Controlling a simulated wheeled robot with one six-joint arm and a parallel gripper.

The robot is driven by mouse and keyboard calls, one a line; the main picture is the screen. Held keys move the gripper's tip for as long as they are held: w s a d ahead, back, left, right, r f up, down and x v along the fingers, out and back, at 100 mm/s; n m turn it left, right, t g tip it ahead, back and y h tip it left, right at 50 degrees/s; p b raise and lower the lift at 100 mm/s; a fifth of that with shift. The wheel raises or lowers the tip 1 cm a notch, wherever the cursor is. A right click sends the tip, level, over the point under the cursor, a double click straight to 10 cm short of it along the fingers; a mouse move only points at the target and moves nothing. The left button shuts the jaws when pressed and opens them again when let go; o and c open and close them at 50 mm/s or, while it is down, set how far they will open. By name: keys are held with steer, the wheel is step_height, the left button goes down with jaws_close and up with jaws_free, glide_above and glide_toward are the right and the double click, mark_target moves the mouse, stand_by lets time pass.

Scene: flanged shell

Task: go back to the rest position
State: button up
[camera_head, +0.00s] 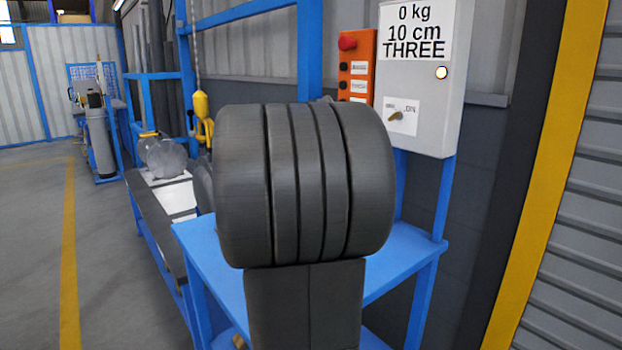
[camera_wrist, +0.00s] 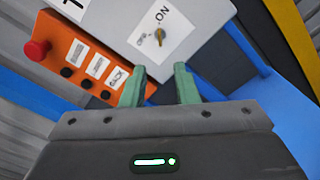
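My gripper (camera_wrist: 162,84) shows in the wrist view with its two green fingers apart and nothing between them. It faces a grey control box (camera_wrist: 190,25) with a brass-coloured knob (camera_wrist: 159,36) on a white label marked ON, and an orange button panel (camera_wrist: 95,65). The fingertips appear in front of the lower edges of the box and panel; I see no grip on either. In the head view my dark arm fills the middle and hides the gripper. The grey box (camera_head: 424,135) and orange panel (camera_head: 357,60) stand behind the arm.
A blue table (camera_head: 400,262) stands under and behind my arm. A bench with a grey rounded object (camera_head: 165,157) is to the left, near a yellow hoist hook (camera_head: 203,115). A yellow post (camera_head: 550,170) rises at right. The floor at left is open.

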mark_target(391, 117)
steer(key=x, duration=1.3)
steer(key=shift+w+d, duration=0.15)
steer(key=shift+d, duration=0.1)
steer(key=shift+w+r+n+p, duration=0.1)
steer(key=shift+r+n+p, duration=0.15)
steer(key=shift+p, duration=0.2)
steer(key=shift+a+n+p, duration=0.15)
steer(key=shift+n+p, duration=0.6)
steer(key=shift+p, duration=0.15)
steer(key=n+p, duration=0.6)
steer(key=p, duration=0.2)
steer(key=n+p, duration=0.5)
steer(key=p, duration=0.4)
steer(key=shift+n, duration=0.4)
steer(key=n+p, duration=0.2)
steer(key=p, duration=0.2)
steer(key=shift+n, duration=0.3)
steer(key=shift+f+n+p, duration=0.15)
steer(key=shift+n+p, duration=0.55)
steer(key=shift+p, duration=0.35)
steer(key=shift+f, duration=0.1)
